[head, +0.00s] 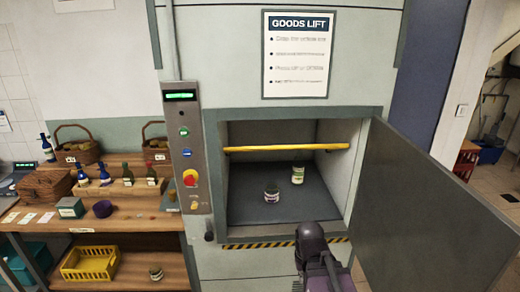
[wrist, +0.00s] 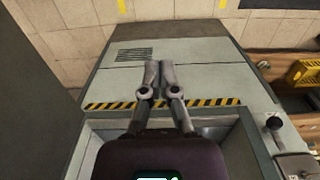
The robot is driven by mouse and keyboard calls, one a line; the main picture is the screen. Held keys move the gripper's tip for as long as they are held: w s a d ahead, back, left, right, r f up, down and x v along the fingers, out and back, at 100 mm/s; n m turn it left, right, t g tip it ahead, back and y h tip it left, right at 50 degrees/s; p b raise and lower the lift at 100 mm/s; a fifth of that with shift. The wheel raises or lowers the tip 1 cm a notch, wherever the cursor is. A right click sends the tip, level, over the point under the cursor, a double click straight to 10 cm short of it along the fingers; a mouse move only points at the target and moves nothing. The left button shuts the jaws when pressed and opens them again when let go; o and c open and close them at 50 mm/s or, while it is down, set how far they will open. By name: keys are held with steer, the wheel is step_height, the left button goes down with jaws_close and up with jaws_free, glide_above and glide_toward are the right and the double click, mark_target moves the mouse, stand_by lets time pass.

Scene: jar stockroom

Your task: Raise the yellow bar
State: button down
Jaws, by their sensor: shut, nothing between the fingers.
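The yellow bar (head: 285,149) runs level across the upper part of the goods lift opening in the head view. Two jars, one at the front (head: 271,193) and one further back (head: 298,174), stand on the lift floor behind and below it. My gripper (wrist: 151,72) is shut and empty in the wrist view, over the lift's lower front panel and the hazard stripe. My arm shows low in front of the opening in the head view, well below the bar; the fingers are not clear there. The bar is not seen in the wrist view.
The grey lift door (head: 430,215) stands open to the right. A control panel (head: 187,150) with buttons and a lit display is left of the opening. A wooden shelf (head: 130,222) with bottles and baskets stands further left, a yellow crate (head: 90,264) below.

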steer(key=shift+w+a, duration=0.1)
stand_by(0.3)
steer(key=w+a+r+n+t+y+b, duration=0.1)
steer(key=w+a+t+b, duration=0.3)
steer(key=w, duration=0.7)
steer(key=w+a+n+t+y+b, duration=0.1)
steer(key=w+a+t+b, duration=0.15)
steer(key=w+t, duration=0.6)
steer(key=w+a+r+m+t+h+b, duration=0.1)
steer(key=w+a+r+t+b, duration=0.1)
steer(key=w+r+t, duration=0.3)
steer(key=w+a+r+m+t+h+b, duration=0.1)
steer(key=w+a+r+t+b, duration=0.1)
steer(key=w+r+t+b, duration=0.2)
steer(key=shift+w+a+r+t, duration=0.25)
steer(key=shift+w+r+t, duration=0.8)
steer(key=shift+w+r, duration=1.2)
steer(key=shift+r, duration=0.1)
